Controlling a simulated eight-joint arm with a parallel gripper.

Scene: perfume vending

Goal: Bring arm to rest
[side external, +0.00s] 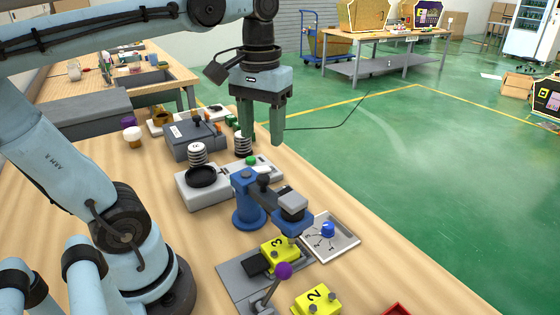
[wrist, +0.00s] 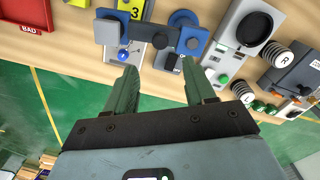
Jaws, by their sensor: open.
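My gripper (side external: 261,140) hangs with its fingers pointing down, above the far edge of the wooden workbench (side external: 170,240). Its two green fingers are apart with nothing between them. In the wrist view the open fingers (wrist: 160,72) reach toward the bench edge, with green floor showing around them. The blue press-like device (side external: 248,205) stands nearer on the bench, apart from the fingers. It also shows in the wrist view (wrist: 193,38).
Yellow blocks marked 3 (side external: 279,254) and 2 (side external: 317,299), a purple-knobbed lever (side external: 283,271) and a blue-dial panel (side external: 343,247) crowd the bench. Coil-topped pieces and a black dish (side external: 202,177) stand beside the gripper. A red BAD tray (wrist: 30,12) lies at one end.

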